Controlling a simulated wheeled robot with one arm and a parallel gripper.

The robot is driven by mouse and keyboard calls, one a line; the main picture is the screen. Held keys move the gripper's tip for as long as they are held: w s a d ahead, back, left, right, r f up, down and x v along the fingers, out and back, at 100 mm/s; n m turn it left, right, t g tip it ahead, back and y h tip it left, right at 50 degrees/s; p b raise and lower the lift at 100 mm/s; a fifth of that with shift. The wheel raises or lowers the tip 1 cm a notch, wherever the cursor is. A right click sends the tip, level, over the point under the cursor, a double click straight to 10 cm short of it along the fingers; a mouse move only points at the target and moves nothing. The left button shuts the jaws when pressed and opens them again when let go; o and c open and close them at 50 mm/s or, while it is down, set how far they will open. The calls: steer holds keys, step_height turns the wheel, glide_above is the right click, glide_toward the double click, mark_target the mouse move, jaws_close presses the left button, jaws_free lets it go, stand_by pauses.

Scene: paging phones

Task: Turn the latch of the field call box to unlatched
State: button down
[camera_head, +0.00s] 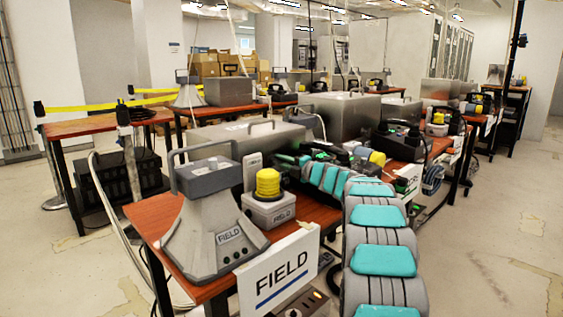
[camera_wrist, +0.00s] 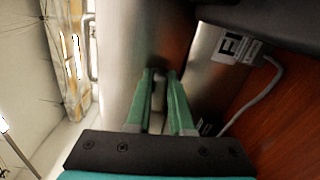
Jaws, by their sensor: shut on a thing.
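The field call box seems to be the long metal box (camera_head: 232,132) with a handle on top, just beyond the end of my arm in the head view. Its smooth metal side (camera_wrist: 138,45) fills the middle of the wrist view. My gripper (camera_wrist: 160,75) has its green fingers at this side, shut on a small grey piece (camera_wrist: 158,92), seemingly the latch. The fingers hide most of it, so its turn angle cannot be read. In the head view my gripper (camera_head: 287,158) is small and partly hidden by my arm.
A grey horn speaker (camera_head: 215,225), a yellow-topped beacon (camera_head: 268,183) and a FIELD sign (camera_head: 280,278) stand at the table's near end. A labelled device (camera_wrist: 228,48) with a cable lies close right of my fingers. Open floor (camera_head: 490,240) lies to the right.

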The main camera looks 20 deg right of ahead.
steer(key=shift+d, duration=0.1)
steer(key=c, duration=0.8)
jaws_free()
